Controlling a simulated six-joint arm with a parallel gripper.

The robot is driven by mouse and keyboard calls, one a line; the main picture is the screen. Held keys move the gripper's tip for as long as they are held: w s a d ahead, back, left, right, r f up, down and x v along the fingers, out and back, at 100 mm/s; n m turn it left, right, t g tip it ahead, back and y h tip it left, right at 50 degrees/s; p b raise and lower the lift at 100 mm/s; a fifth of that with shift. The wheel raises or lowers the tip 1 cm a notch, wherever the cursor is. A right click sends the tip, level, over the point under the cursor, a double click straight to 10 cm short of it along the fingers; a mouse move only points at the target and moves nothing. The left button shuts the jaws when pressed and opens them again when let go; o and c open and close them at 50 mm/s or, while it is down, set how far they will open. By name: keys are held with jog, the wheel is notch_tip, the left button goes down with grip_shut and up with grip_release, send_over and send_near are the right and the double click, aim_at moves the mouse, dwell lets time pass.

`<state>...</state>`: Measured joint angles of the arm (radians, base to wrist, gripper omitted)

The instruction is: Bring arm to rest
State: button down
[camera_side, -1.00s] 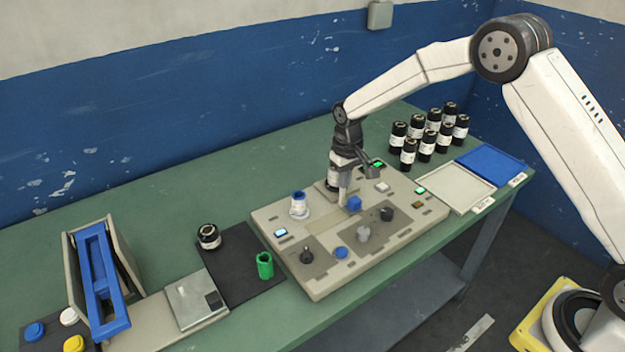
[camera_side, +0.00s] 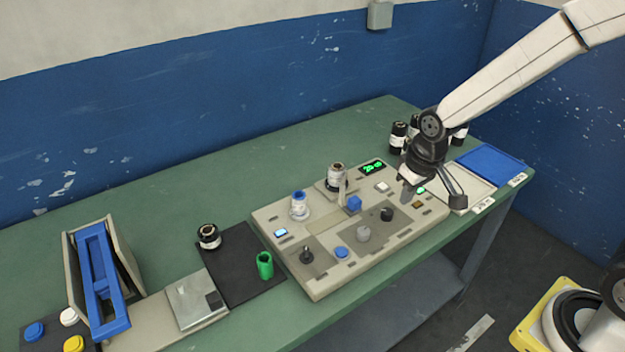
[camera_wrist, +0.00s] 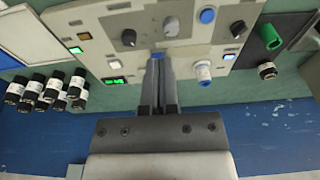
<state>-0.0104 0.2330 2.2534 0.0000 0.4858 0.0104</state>
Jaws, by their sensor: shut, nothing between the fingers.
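My gripper (camera_side: 405,201) is shut and empty. In the side view it hangs above the right end of the grey wrapper panel (camera_side: 325,284), near the green-lit and orange-lit buttons. In the wrist view my two fingers (camera_wrist: 158,62) lie together over the panel, pointing toward its knobs. The tips cover much of a blue block (camera_side: 354,202) in that view.
Black rolls (camera_side: 397,138) stand behind my arm, several partly hidden there. Right are a cream tray (camera_side: 470,183) and a blue tray (camera_side: 489,163). Left are a dark mat (camera_side: 240,290) with a green cup (camera_side: 265,265), and a blue frame (camera_side: 98,275). The table's back left is clear.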

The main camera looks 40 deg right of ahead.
jog(key=s, duration=0.8)
jog(key=shift+d+t, duration=0.2)
jog(key=shift+t, duration=0.1)
dwell(0.5)
